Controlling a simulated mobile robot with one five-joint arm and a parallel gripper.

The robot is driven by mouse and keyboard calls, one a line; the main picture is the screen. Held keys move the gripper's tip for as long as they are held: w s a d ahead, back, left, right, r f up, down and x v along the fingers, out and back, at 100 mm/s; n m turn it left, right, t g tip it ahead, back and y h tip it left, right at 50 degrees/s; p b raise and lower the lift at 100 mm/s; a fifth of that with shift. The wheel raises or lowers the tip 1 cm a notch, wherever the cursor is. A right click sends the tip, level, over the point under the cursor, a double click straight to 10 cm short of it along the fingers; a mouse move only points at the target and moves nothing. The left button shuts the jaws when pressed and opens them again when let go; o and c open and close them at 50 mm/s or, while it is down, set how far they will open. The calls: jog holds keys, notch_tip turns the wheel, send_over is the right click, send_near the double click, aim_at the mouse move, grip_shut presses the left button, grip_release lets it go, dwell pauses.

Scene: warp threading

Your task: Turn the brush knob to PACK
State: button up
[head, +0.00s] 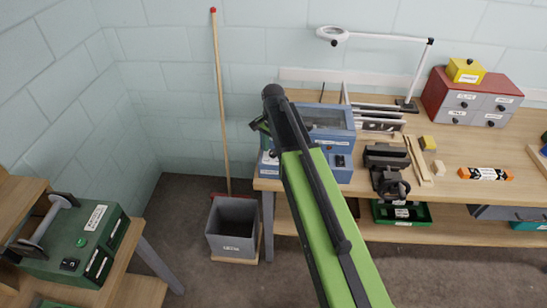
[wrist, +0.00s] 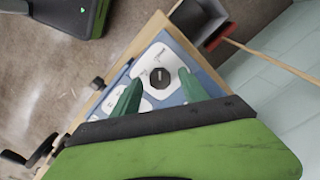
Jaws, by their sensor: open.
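The brush knob (wrist: 160,78) is a dark, many-sided knob with a pale mark on its face. It sits on a white plate on a blue panel (wrist: 181,97) in the wrist view. The lettering around it is too small and blurred to read, so I cannot tell its setting. My gripper (wrist: 160,75) is open, with one green finger at each side of the knob in the picture. I cannot tell whether they touch it. In the head view, my gripper (head: 259,124) is beside a blue machine (head: 341,144) on the bench; my arm hides part of it, and I cannot make out the knob.
The wooden bench (head: 455,145) also carries a black vise (head: 388,180), a lamp (head: 375,37) and a red-topped drawer cabinet (head: 468,100). A grey bin (head: 233,228) and a broom (head: 220,100) stand left of it. A green machine (head: 75,240) is at the far left.

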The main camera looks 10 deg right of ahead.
jog(key=shift+c, duration=0.4)
grip_shut()
